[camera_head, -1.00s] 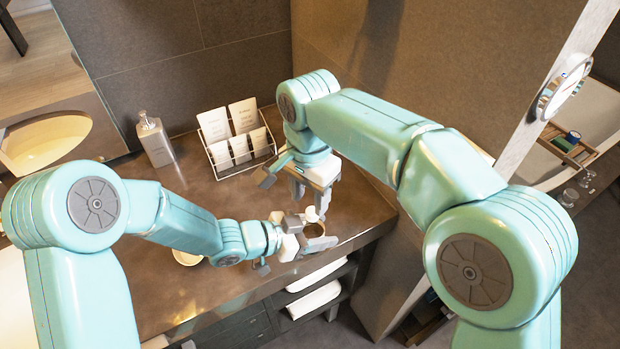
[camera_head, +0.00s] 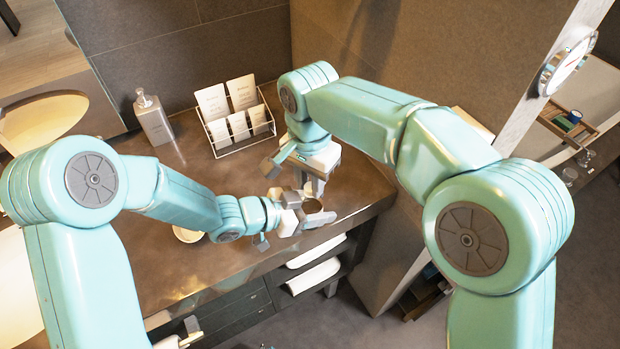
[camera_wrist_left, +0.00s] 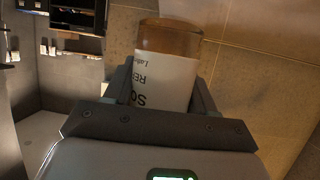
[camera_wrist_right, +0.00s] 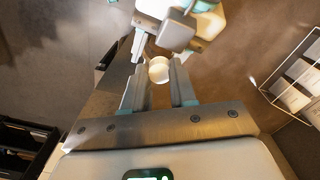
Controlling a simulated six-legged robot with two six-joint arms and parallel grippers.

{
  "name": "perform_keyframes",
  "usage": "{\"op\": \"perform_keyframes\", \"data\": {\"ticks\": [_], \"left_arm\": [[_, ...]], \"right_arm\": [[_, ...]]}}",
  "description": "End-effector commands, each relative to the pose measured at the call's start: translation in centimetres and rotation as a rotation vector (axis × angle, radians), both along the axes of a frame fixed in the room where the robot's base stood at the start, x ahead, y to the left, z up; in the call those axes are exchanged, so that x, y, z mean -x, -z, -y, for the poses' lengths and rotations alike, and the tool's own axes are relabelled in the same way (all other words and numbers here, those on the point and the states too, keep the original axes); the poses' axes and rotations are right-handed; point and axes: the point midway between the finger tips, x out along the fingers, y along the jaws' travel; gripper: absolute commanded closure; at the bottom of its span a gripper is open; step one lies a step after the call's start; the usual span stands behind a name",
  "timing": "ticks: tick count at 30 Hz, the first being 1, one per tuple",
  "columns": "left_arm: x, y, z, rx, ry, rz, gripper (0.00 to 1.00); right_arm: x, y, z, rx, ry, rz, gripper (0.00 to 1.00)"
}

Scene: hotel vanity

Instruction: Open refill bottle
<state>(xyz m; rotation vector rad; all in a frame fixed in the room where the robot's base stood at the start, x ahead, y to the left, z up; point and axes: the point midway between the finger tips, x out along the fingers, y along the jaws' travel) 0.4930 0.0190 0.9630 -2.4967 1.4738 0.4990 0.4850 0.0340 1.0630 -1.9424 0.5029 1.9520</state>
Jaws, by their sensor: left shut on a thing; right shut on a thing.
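The refill bottle is amber with a white printed label. In the left wrist view the bottle (camera_wrist_left: 166,75) sits between the fingers of my left gripper (camera_wrist_left: 160,100), which is shut on it. In the head view my left gripper (camera_head: 305,212) is above the counter's right part, with a brown round part of the bottle (camera_head: 313,206) showing. My right gripper (camera_head: 312,183) is just behind it. In the right wrist view my right gripper (camera_wrist_right: 159,75) is shut on a white round cap (camera_wrist_right: 159,69). Whether the cap touches the bottle is unclear.
A wire rack with white cards (camera_head: 238,120) stands behind on the counter (camera_head: 190,180). A pump bottle (camera_head: 154,122) is left of it. A small pale dish (camera_head: 188,235) sits beside my left forearm. Rolled towels (camera_head: 315,265) lie under the counter's edge.

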Motion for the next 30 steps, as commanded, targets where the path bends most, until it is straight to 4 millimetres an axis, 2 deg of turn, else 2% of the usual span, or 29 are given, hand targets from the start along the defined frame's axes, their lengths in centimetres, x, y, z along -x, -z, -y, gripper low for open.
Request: {"op": "perform_keyframes", "data": {"ticks": [7, 30], "left_arm": [[0.46, 0.01, 0.51, -0.002, 0.022, 0.006, 1.00], [0.38, 0.01, 0.49, -0.002, 0.019, 0.004, 1.00]], "right_arm": [[0.10, -0.20, -0.50, -0.015, -0.601, 0.007, 1.00], [0.14, -0.31, -0.11, -0.008, -2.694, -0.004, 1.00]]}}
